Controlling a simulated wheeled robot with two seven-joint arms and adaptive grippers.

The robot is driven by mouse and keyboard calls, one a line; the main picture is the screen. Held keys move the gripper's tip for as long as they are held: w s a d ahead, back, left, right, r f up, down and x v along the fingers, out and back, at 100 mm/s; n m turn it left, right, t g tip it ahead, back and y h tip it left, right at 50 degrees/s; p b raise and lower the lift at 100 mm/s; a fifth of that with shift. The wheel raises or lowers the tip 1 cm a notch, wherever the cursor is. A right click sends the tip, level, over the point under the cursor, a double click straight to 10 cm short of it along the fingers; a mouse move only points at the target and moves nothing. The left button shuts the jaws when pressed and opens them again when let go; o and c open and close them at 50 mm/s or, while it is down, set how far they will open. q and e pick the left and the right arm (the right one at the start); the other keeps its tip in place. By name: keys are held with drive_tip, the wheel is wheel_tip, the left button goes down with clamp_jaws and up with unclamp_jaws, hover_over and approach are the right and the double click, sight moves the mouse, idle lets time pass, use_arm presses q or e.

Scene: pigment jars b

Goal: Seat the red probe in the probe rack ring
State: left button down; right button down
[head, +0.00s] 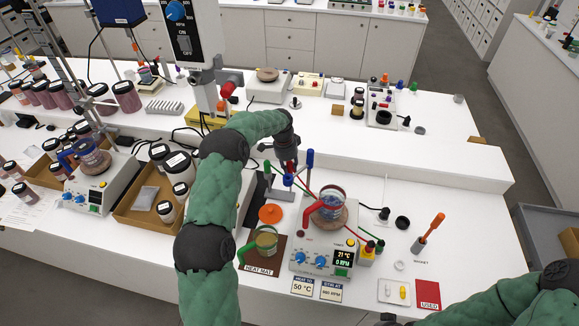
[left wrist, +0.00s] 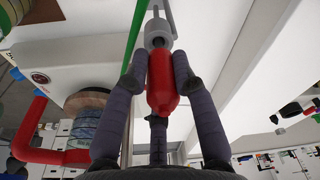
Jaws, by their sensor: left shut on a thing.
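My left gripper (head: 288,164) is over the probe rack (head: 272,187), behind the hotplate. In the left wrist view my left gripper (left wrist: 160,82) is shut on the red probe (left wrist: 161,88), its two fingers on either side of the handle. A grey ring-like collar (left wrist: 158,32) shows just past the red handle, in line with it, with a thin grey rod beyond. I cannot tell from this angle whether the probe sits inside the ring or only in front of it. In the head view the gripper mostly hides the probe. My right gripper is out of view.
A green rod (left wrist: 136,35) passes beside the probe. An orange disc (head: 270,214) and jar (head: 266,242) stand left.

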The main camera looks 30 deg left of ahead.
use_arm(q)
drive_tip(key=shift+f+b, duration=0.6)
drive_tip(key=shift+f, duration=0.3)
drive_tip(key=c, duration=0.9)
unclamp_jaws()
drive_tip(key=shift+c, duration=0.2)
wheel_tip(320, 180, up, 12)
drive_tip(key=s+a, duration=0.1)
